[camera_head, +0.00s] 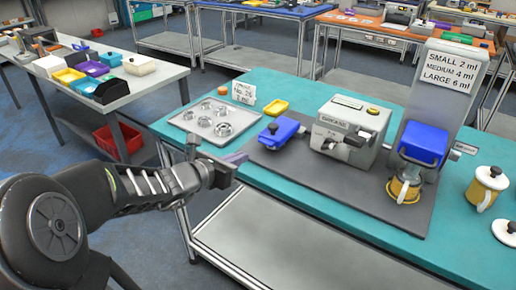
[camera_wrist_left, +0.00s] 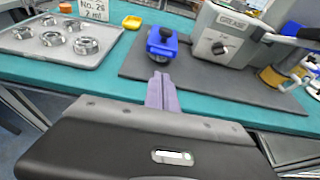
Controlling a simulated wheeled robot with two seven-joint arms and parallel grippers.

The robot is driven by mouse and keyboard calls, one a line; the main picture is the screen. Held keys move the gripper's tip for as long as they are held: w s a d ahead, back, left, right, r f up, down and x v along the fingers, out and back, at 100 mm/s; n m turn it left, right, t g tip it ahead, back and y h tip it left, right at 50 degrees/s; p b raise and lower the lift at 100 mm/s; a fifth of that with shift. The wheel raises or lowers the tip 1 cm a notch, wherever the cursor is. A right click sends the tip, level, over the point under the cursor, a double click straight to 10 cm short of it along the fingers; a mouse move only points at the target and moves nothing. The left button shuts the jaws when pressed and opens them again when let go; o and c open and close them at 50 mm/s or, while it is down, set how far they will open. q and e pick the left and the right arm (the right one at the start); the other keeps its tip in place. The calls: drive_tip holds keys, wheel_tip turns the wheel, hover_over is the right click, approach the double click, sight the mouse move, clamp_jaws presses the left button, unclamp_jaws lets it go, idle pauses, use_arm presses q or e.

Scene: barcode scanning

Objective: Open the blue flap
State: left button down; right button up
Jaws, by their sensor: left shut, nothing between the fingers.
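My left gripper (camera_head: 238,158) is shut and empty at the table's front edge, left of the mat and apart from the blue object. Its purple-grey fingers (camera_wrist_left: 162,92) are together in the wrist view. My right gripper is not in view.
A grey machine labelled GREASE (camera_head: 348,130) stands on the mat (camera_head: 320,185) between the blue object and the dispenser. A metal tray of round parts (camera_head: 205,118) is at left. A white and yellow jug (camera_head: 487,188) stands at right. The teal table edge is close.

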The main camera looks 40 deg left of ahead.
sight(259, 160)
use_arm(q)
drive_tip(key=b+x, duration=0.1)
drive_tip(key=x, duration=0.9)
drive_tip(key=shift+a+f, duration=0.15)
drive_tip(key=shift+f, duration=0.05)
